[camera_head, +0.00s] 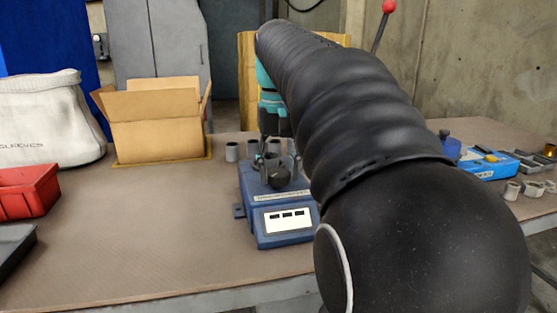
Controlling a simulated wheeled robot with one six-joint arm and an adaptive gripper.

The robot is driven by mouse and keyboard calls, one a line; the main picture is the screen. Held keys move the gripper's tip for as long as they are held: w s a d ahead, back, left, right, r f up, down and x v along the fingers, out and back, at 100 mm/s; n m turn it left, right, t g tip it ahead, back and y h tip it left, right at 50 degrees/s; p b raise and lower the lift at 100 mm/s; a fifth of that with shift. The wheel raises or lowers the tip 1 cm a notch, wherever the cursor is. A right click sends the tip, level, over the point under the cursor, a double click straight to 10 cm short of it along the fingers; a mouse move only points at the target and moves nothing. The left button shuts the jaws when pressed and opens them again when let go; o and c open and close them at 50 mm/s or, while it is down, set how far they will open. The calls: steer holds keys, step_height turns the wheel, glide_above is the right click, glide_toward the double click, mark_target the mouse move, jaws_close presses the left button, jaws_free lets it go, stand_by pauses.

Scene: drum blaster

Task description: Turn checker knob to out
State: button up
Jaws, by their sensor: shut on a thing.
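A blue device (288,238) with a white panel showing small dark labels sits on the table in the middle of the camera_head view. A dark round knob (279,177) is on its upper part, facing me. My gripper (272,158) is at the top of the device, right by the knob, and points down. It is small and partly hidden by my black-sleeved arm, and its jaws are shut on the knob. I cannot read the labels, nor tell which way the knob is set.
An open cardboard box (155,136), a white bag (48,120) and a red bin (25,190) stand to the left. A light blue device (488,167) is at the right. The table's left front (130,245) is clear.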

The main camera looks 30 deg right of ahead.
mark_target(279, 173)
steer(key=n+p, duration=0.3)
steer(key=n, duration=0.1)
steer(key=shift+r+n, duration=0.1)
steer(key=shift+n, duration=0.2)
steer(key=shift+n+p, duration=0.3)
steer(key=shift+n, duration=2.2)
steer(key=o, duration=1.1)
steer(key=shift+o, duration=0.2)
step_height(279, 173, up, 12)
